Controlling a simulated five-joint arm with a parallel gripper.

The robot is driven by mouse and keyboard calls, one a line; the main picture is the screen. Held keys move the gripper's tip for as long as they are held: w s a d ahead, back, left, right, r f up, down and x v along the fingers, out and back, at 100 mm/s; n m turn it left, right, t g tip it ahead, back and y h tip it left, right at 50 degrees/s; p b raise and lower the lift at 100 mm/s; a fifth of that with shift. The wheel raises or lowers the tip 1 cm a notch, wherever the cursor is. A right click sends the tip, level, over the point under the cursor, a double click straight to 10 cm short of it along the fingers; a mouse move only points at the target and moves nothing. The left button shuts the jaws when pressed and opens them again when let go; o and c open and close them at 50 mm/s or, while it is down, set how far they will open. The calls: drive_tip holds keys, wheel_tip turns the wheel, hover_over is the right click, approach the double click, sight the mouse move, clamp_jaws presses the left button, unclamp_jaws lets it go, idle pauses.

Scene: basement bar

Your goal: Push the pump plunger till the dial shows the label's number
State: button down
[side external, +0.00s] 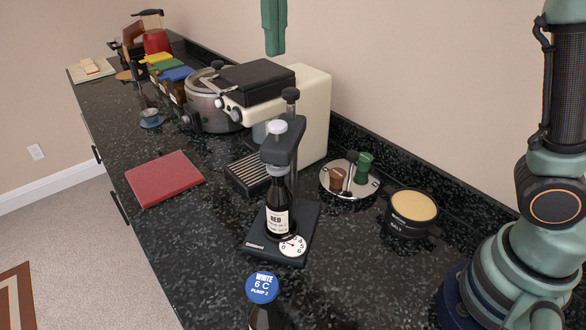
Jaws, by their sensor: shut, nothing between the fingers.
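The pump stands upright mid-counter, with a black base (258,246), a dark bottle labelled RED (278,213) and a black upper arm. A pale knob (277,127) and a black knob (290,94) top it; I cannot tell which is the plunger. The round white dial (293,245) on the base has a red needle; its exact reading is too small to tell. A second dark bottle (266,317) in front bears a blue round label (262,288) reading "WHITE 6 C PUMP 2". My gripper (274,50) is shut and empty at the top edge, apart from and above the pump in the picture.
A cream and black coffee machine (316,115) stands behind the pump. A round tray (328,188) with small items and a salt tub (411,213) are to the right. A red book (165,178) lies left. The counter's left front is mostly clear.

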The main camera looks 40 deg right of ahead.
sight(278, 123)
wheel_tip(278, 123, down, 11)
drive_tip(key=shift+r, duration=0.2)
idle(0.5)
drive_tip(key=shift+f, duration=1.25)
wheel_tip(278, 123, up, 14)
drive_tip(key=shift+r, duration=0.2)
